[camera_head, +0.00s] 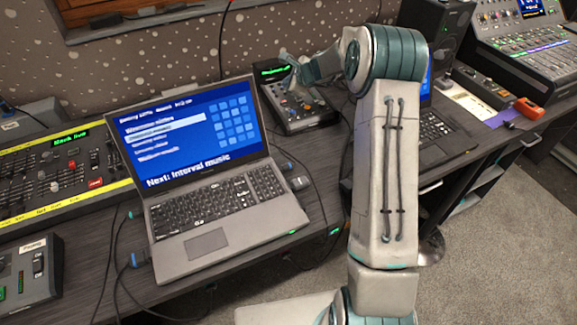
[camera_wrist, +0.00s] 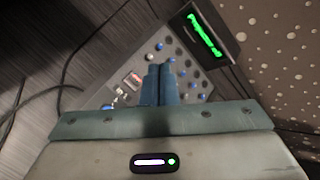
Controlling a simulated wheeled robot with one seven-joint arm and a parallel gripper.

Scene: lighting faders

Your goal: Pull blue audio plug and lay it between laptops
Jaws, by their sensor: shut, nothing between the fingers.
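The left laptop (camera_head: 215,183) is open with a lit blue screen. The right laptop (camera_head: 436,142) is partly hidden behind my arm. A small mixer (camera_head: 308,117) with knobs and a green display stands between them, towards the wall. My gripper (camera_head: 291,84) is above this mixer; in the wrist view its blue fingers (camera_wrist: 159,70) are shut together and empty over the knobs. A small blue and white piece (camera_wrist: 108,106), perhaps a plug, shows at the mixer's edge. I cannot tell which is the audio plug.
A lighting desk (camera_head: 66,180) with faders lies left of the left laptop, and a small box (camera_head: 30,270) stands in front of it. Cables run along the table's front edge. A speaker (camera_head: 436,25) and a large console (camera_head: 522,50) stand at the right.

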